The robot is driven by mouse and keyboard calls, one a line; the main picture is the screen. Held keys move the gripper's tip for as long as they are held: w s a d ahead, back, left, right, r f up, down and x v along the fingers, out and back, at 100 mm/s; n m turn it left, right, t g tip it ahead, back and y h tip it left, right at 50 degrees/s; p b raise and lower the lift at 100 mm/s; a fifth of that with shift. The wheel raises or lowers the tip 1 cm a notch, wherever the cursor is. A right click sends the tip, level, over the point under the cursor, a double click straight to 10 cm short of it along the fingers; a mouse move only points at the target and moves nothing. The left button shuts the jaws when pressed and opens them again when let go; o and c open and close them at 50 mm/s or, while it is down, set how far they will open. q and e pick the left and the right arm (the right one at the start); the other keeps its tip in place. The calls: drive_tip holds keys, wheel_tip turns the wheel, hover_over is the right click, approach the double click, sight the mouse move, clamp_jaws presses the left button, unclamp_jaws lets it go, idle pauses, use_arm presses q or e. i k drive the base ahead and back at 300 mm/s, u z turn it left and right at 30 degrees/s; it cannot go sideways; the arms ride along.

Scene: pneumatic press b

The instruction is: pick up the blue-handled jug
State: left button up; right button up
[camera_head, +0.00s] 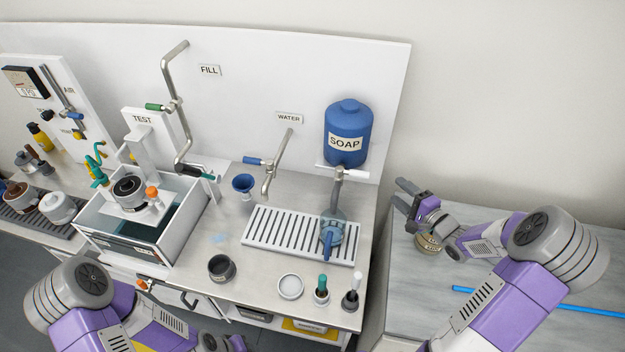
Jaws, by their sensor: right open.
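The blue-handled jug (334,226) stands on the slatted drain rack (262,227), under the soap tap. Its body is a translucent grey-blue and its blue handle points toward the front. My right gripper (403,196) is open and empty. It is to the right of the jug and apart from it, past the right edge of the counter, with its fingers pointing left and up. My left arm shows at the bottom left, but its fingers are not in view.
The blue soap tank (347,126) and its tap hang over the jug. A dark cup (221,268), a white dish (290,287) and two brushes in holders (321,292) line the front. A water-filled tank (177,228) stands left. A blue rod (560,303) lies on the right table.

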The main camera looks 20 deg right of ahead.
sight(333, 228)
drive_tip(key=k, duration=1)
